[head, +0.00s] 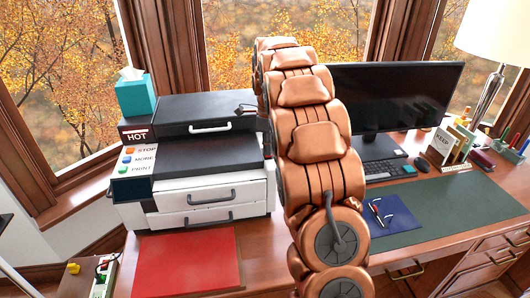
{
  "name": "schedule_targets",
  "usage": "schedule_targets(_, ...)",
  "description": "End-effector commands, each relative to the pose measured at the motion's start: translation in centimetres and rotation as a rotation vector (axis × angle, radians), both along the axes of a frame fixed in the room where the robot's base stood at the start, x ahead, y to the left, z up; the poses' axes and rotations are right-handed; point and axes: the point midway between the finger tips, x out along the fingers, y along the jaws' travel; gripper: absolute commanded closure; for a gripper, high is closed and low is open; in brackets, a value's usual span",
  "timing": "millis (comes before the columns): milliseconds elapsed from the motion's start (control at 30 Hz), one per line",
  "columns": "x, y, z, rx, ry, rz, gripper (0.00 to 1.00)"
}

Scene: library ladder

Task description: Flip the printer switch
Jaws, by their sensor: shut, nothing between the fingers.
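The white and black printer (200,150) stands on the desk at the left, with drawers and grey handles on its front. Its left panel has a HOT label and coloured buttons marked STOP, MORE and PRINT (139,160). I cannot make out a separate switch on it; part of its right side is behind my arm. My arm rises through the middle of the view. My gripper (244,109) shows small and dark at the arm's left edge, by the printer's upper right part. It is shut and empty. I cannot tell whether it touches the printer.
A teal tissue box (135,93) stands on the printer's left. A red mat (187,262) lies before the printer, and a power strip (103,276) is at the lower left. A monitor (400,95), keyboard, green desk mat (450,208) and lamp (490,75) are at the right.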

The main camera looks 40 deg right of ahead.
Motion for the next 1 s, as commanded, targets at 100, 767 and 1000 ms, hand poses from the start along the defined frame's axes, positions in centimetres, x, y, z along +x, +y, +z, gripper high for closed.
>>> schedule_targets(100, 0.0, 0.1, -0.1, -0.001, -0.001, 0.000, 1.00)
schedule_targets(767, -0.1, 0.1, 2.2, 0.000, 0.000, 0.001, 1.00)
schedule_targets(1000, -0.2, 0.5, 4.0, -0.004, -0.004, 0.001, 1.00)
